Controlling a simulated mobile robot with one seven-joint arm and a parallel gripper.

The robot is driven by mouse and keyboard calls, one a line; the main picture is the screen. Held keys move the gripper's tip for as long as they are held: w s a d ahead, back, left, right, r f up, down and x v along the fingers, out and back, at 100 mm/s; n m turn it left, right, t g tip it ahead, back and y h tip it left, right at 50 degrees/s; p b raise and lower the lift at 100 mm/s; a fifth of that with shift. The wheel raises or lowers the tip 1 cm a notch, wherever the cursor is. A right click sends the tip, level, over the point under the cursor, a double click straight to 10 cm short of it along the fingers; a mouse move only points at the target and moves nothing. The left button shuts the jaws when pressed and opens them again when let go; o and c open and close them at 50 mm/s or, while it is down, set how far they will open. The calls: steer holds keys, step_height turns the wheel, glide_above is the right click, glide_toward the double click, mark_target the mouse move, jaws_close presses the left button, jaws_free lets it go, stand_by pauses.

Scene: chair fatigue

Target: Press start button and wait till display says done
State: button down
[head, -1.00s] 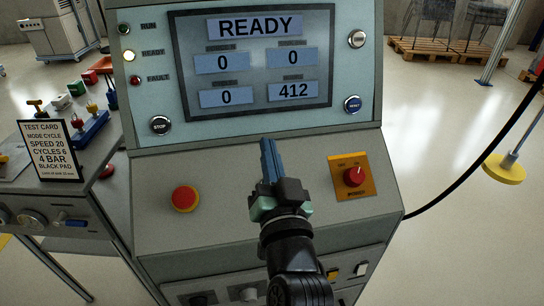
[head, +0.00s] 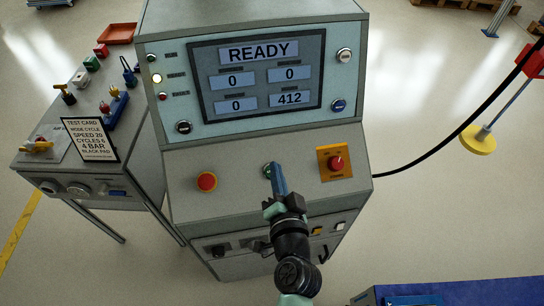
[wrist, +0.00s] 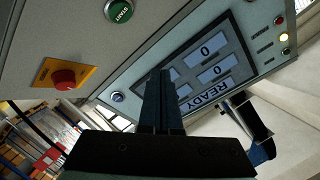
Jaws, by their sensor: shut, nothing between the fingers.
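The green start button (head: 267,170) shows partly on the console's sloped panel, just left of my fingertips. In the wrist view the green button (wrist: 120,11) is at the top, apart from my fingers. The display (head: 257,76) reads READY, with three fields at 0 and one at 412. It also shows upside down in the wrist view (wrist: 208,70). My gripper (head: 277,166) is shut and empty, its blue fingers over the middle of the sloped panel. In the wrist view the gripper (wrist: 158,73) stands in front of part of the display. Contact with the panel cannot be told.
A red button (head: 207,181) lies left of my gripper, and a red knob on a yellow plate (head: 334,163) lies right. The amber lamp (head: 157,78) is lit. A test card (head: 90,139) stands on the left bench. A black cable (head: 450,140) runs right.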

steer(key=shift+s+p, duration=0.3)
steer(key=shift+s, duration=0.05)
steer(key=shift+f, duration=0.1)
steer(key=w+f+b, duration=0.1)
steer(key=f, duration=0.1)
steer(key=w+f+b, duration=0.1)
steer(key=f+b, duration=0.1)
steer(key=w+f+b, duration=0.1)
steer(key=f+b, duration=0.1)
steer(key=shift+w+a, duration=0.35)
steer(key=shift+w+a+f+b, duration=0.1)
steer(key=shift+w+f+b, duration=0.4)
steer(key=shift+f+b, duration=0.15)
stand_by(1.5)
steer(key=shift+w+f+b, duration=0.25)
steer(key=shift+f+b, duration=0.1)
steer(key=shift+b, duration=0.05)
steer(key=shift+w+a+f+b, duration=0.1)
steer(key=shift+w+f+b, duration=0.05)
steer(key=shift+f+b, duration=0.2)
stand_by(0.5)
steer(key=shift+r, duration=0.15)
steer(key=shift+s+r+p, duration=0.4)
steer(key=shift+r+p, duration=0.15)
